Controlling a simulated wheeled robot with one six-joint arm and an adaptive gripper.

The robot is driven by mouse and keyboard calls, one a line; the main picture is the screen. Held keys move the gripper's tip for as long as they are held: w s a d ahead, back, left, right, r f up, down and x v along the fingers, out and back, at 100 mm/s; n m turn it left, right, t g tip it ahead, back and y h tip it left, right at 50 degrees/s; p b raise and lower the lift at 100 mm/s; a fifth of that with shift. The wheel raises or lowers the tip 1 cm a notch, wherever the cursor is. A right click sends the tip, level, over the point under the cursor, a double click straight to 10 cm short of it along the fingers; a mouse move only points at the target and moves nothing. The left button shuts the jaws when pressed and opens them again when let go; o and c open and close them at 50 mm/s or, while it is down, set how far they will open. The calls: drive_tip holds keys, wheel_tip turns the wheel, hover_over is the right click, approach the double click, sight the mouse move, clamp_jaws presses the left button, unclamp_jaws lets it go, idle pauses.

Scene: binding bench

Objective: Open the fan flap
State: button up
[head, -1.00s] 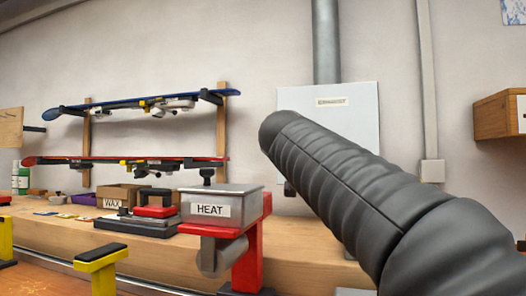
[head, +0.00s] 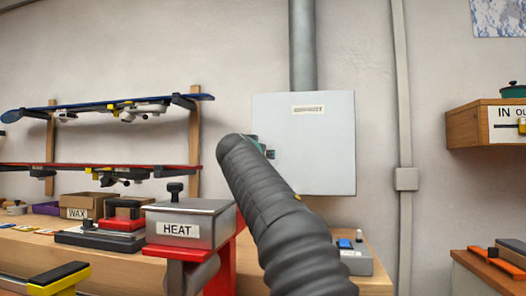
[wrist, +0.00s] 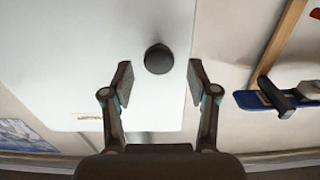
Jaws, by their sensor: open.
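The fan flap is a pale grey rectangular panel (head: 318,150) on the wall below a grey duct, with a small blurred label near its top. It lies flat, with no visible gap at its edges. In the wrist view the panel (wrist: 60,50) carries a dark round knob (wrist: 158,58). My gripper (wrist: 159,82) is open, one finger on each side of the knob in the picture; I see no contact, and cannot tell the remaining depth. In the head view my gripper (head: 262,147) shows partly at the panel's left side, and my arm hides the knob.
A grey HEAT box (head: 190,222) on a red stand is left of my arm. A grey device with a blue button (head: 346,244) sits below the panel. A wooden wall cabinet (head: 478,127) is at right. Snowboards (head: 110,108) hang on a rack at left.

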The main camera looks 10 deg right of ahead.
drive_tip(key=shift+w+d, duration=0.3)
drive_tip(key=shift+w, duration=0.25)
